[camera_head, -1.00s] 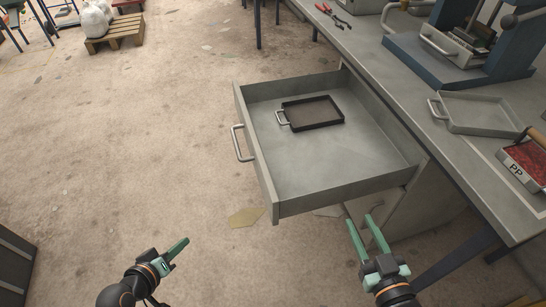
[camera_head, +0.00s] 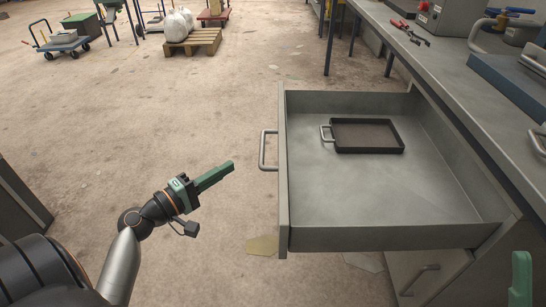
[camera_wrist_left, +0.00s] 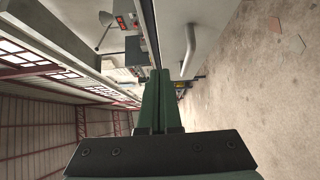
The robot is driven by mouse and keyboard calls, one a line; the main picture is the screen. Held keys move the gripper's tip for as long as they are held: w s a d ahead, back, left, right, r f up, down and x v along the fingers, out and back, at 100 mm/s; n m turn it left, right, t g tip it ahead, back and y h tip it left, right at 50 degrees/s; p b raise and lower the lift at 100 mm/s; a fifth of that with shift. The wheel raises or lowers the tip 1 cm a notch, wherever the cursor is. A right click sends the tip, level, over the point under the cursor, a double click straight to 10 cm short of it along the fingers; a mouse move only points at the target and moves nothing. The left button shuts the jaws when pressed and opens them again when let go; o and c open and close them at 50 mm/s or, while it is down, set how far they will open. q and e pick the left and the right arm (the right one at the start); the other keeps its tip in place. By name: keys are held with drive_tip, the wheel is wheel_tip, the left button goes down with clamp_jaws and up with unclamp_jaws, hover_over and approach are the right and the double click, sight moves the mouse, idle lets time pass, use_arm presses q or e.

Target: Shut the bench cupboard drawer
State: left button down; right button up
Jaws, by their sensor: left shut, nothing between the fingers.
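The grey bench drawer (camera_head: 400,205) stands pulled far out of the bench, with a dark shallow tray (camera_head: 368,136) lying in it. Its front carries a bar handle (camera_head: 268,150), which also shows in the left wrist view (camera_wrist_left: 190,48). My left gripper (camera_head: 231,167) is shut and empty. It points toward the drawer front from the left, a little below the handle in the picture and apart from it. Its closed green fingers show in the left wrist view (camera_wrist_left: 158,100). Only a green piece of my right gripper (camera_head: 521,280) shows at the lower right edge; its jaws are not readable.
The bench top (camera_head: 440,60) runs along the right, with red-handled pliers (camera_head: 408,32) and a blue machine base (camera_head: 515,85). A lower cupboard front with a handle (camera_head: 418,280) is under the drawer.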

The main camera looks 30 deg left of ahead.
sight(262, 155)
use_arm(q)
drive_tip(key=w+d, duration=0.5)
drive_tip(key=w, duration=0.5)
drive_tip(key=shift+d, duration=0.15)
